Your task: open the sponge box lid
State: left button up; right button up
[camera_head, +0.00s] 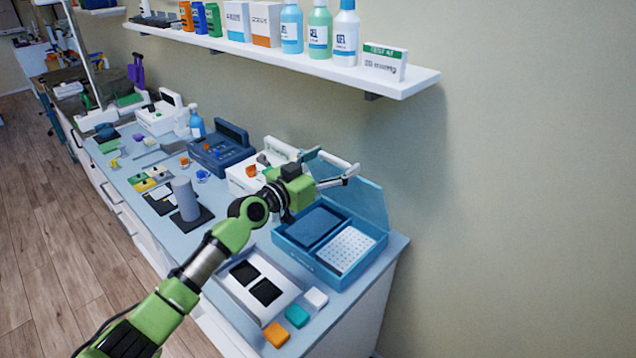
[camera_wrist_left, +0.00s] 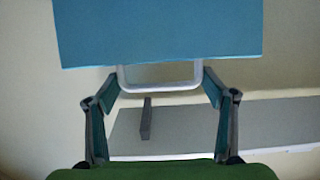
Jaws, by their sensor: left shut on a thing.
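The sponge box (camera_head: 304,262) is a blue box at the near right end of the counter. Its translucent blue lid (camera_head: 362,203) stands raised along the wall side, so the inside shows. A dark blue pad (camera_head: 317,226) and a white dotted panel (camera_head: 347,249) lie inside. My left gripper (camera_head: 342,173) is at the lid's upper edge, above the box. In the left wrist view the lid (camera_wrist_left: 158,35) fills the top, and its pale U-shaped handle (camera_wrist_left: 160,87) sits between the fingers of my left gripper (camera_wrist_left: 160,92), which is shut on it. My right gripper is not in view.
A white tray with black pads (camera_head: 232,293) stands beside the box. Orange (camera_head: 276,335), teal (camera_head: 297,316) and white (camera_head: 315,299) blocks lie at the front. A wall shelf (camera_head: 400,84) with bottles and boxes runs above. A grey cylinder (camera_head: 186,198) stands left of my arm.

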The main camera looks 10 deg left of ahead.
pick_arm(q)
jog(key=w+d+r+g+y+b, duration=0.1)
jog(key=w+d+r+g+b, duration=0.1)
jog(key=w+d, duration=0.4)
jog(key=w+r+b, duration=0.1)
jog(key=w, duration=0.2)
jog(key=shift+w+d+b, duration=0.3)
jog(key=shift+b, duration=0.1)
jog(key=o, duration=1.3)
jog(key=shift+s+f+g, duration=0.1)
jog(key=shift+g, duration=0.2)
